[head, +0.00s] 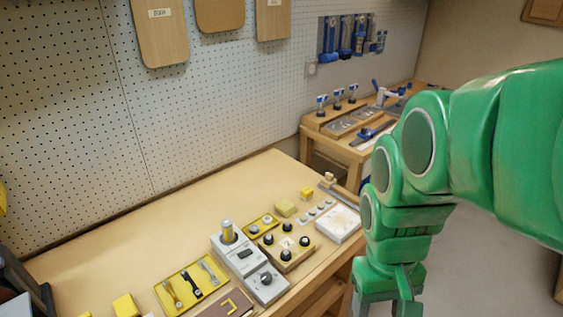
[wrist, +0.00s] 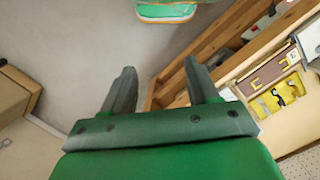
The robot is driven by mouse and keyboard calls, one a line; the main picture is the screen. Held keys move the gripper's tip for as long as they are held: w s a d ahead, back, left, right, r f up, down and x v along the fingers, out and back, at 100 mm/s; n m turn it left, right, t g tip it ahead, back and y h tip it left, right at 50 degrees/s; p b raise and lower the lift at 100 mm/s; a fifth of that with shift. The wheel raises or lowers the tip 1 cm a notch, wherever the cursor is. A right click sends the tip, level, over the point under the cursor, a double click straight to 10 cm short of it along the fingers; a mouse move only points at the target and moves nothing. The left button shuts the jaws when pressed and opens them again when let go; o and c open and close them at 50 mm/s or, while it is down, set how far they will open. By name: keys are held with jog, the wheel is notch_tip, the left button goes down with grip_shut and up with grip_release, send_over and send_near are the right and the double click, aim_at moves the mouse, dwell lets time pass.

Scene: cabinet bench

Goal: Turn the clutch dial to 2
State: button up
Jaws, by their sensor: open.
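A grey machine (head: 240,258) with an upright metal cylinder stands near the front of the bench. A dark round dial (head: 266,279) sits on its low front part; its markings are too small to read, and I cannot tell for certain that it is the clutch dial. My gripper (wrist: 160,72) is open and empty in the wrist view, its two fingers well apart. In the head view my gripper hangs to the right of the bench's front edge, apart from the machine. In the wrist view part of a grey-white object shows at the right edge.
A wooden block with several black knobs (head: 286,253) stands right of the machine. A yellow tool tray (head: 190,284) lies left of it. A white panel (head: 339,224) lies near the bench's right end. The back of the bench (head: 140,230) is clear.

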jog(key=w+a+f+n+h, duration=0.15)
jog(key=w+a+n, duration=0.25)
jog(key=w, duration=0.4)
jog(key=n+t+h, duration=0.1)
jog(key=n+h, duration=0.2)
jog(key=n, duration=0.7)
send_near(267, 276)
jog(key=shift+y, duration=0.35)
jog(key=shift+d+x, duration=0.15)
jog(key=shift+x, duration=2)
jog(key=shift+d+x, duration=0.1)
jog(key=shift+x, duration=2)
jog(key=shift+r, duration=0.1)
jog(key=c, duration=1)
jog(key=shift+c, duration=0.2)
